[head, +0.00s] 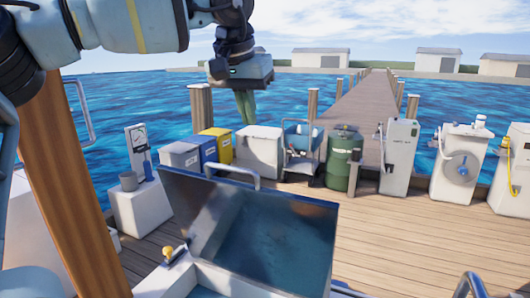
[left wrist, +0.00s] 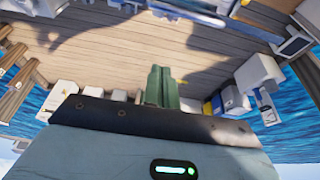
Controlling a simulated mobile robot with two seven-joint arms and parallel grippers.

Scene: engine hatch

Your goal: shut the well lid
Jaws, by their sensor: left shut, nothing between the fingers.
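The well lid (head: 262,232) is a dark, glossy panel with a pale edge. It stands raised and tilted, open, at the lower middle of the head view. Below it is the white rim (head: 170,281) of the well, cut off by the bottom edge. A metal bar handle (head: 233,170) shows at the lid's top edge. My left gripper (head: 246,118) hangs above and beyond the lid with its green fingers pointing down, shut and empty, apart from the lid. The fingers (left wrist: 162,88) also show together in the left wrist view. My right gripper is not in view.
A yellow-topped knob (head: 168,253) sits by the well's left side. Behind the lid stand grey, blue and yellow bins, a white box (head: 259,151), a cart (head: 303,150) and a green barrel (head: 343,158). A wooden post (head: 70,190) rises at left.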

